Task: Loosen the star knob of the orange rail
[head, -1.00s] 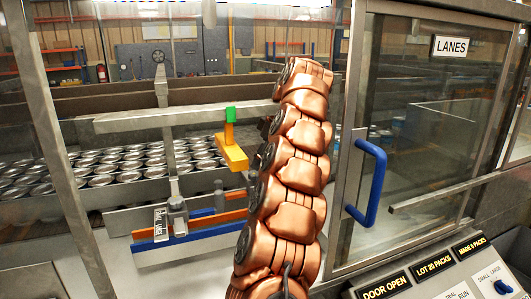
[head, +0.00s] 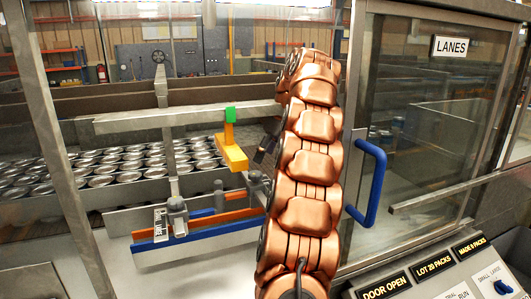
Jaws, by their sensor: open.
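The orange rail (head: 208,221) runs just behind the blue rail (head: 190,235), low in the lane area. A grey knob (head: 176,204) stands on a clamp at the left part of the rails. Another grey knob (head: 255,177) stands farther right, close to my arm. I cannot tell which one clamps the orange rail. My gripper (head: 264,151) is a small dark shape just left of my copper arm, above and beside the right knob. It is open and seems apart from the knob. Its fingertips are mostly hidden by the arm and hard to make out.
A yellow block with a green top (head: 230,143) juts out just left of my gripper. A grey crossbar (head: 185,117) runs behind it. A door with a blue handle (head: 370,182) is at right. Cans (head: 105,170) fill the lanes at left. A control panel (head: 450,280) is at lower right.

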